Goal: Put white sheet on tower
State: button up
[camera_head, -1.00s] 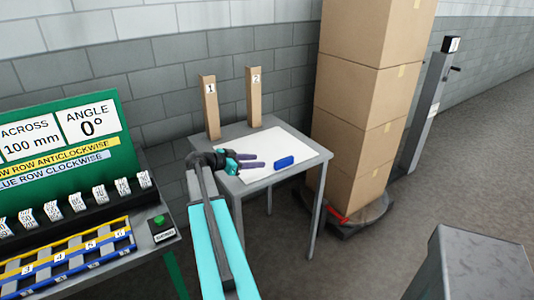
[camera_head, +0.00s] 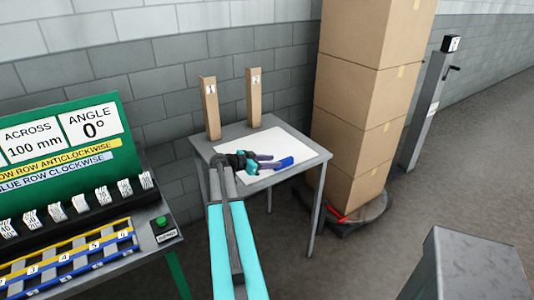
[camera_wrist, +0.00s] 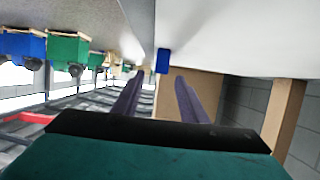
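The white sheet (camera_head: 295,145) lies flat on a small grey table (camera_head: 200,147); it also fills the upper right of the wrist view (camera_wrist: 240,35). A blue block (camera_head: 285,163) rests on the sheet's near part and appears beyond my fingers in the wrist view (camera_wrist: 162,61). The tower (camera_head: 355,92) is a tall stack of cardboard boxes right of the table, on a dark round base. My gripper (camera_head: 273,160) is low over the sheet, its purple fingers apart with nothing visible between them. The fingertips are close to the block; I cannot tell whether they touch it.
Two wooden posts, numbered 1 (camera_head: 211,108) and 2 (camera_head: 254,98), stand at the table's back edge by the wall. A green-backed bench (camera_head: 105,155) with tags and yellow and blue rows stands left. A grey post with a crank (camera_head: 428,105) stands right. Floor at right is open.

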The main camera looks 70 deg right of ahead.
jog(key=p+x, duration=0.2)
jog(key=shift+s+d+r, duration=0.1)
jog(key=shift+s+d, duration=0.05)
jog(key=shift+d, duration=0.15)
jog(key=shift+p+x, duration=0.6)
jog(key=shift+x, duration=0.7)
grip_shut()
